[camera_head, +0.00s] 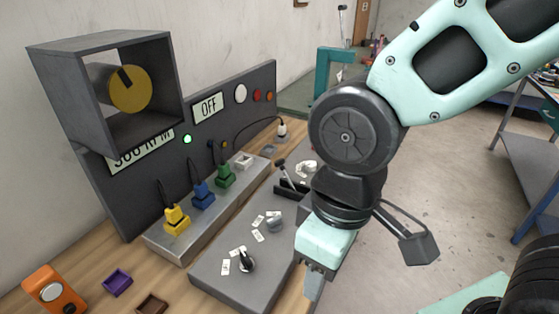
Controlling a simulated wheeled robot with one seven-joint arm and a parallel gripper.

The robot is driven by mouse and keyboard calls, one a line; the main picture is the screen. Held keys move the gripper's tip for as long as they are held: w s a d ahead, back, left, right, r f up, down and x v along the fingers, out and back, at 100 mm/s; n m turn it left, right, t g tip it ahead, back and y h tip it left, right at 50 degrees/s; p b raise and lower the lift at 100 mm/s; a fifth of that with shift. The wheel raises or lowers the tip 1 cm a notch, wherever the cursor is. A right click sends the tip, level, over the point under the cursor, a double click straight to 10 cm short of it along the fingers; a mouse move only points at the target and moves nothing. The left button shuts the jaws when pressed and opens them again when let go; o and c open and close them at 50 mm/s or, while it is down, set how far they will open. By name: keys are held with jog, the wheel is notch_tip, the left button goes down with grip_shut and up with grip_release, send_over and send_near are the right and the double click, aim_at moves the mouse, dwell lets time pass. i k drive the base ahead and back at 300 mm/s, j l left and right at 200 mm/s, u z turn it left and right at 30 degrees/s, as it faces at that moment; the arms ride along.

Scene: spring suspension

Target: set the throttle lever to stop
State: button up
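A black-tipped lever (285,171) stands tilted in a dark slotted block on the grey control panel (222,287); it looks like the throttle lever. Its position labels cannot be read, and my arm covers part of the area right of it. My gripper (313,287) points down at the panel's right side, in front of and to the right of the lever, apart from it. Only a narrow side of the fingers shows, so I cannot tell whether they are open. No held object shows.
Two knobs, a black one (246,261) and a grey one (275,223), sit among white labels on the panel. Yellow (176,219), blue (203,195) and green (224,175) plugs stand behind it. The upright board (140,195) reads OFF, with a lit green lamp. An orange device (52,290) stands left.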

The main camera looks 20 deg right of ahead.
aim_at(280, 163)
jog(key=i+u, duration=0.2)
jog(key=u, duration=0.25)
jog(key=i+l+u, duration=0.1)
jog(key=u, duration=0.3)
jog(key=i+l, duration=0.05)
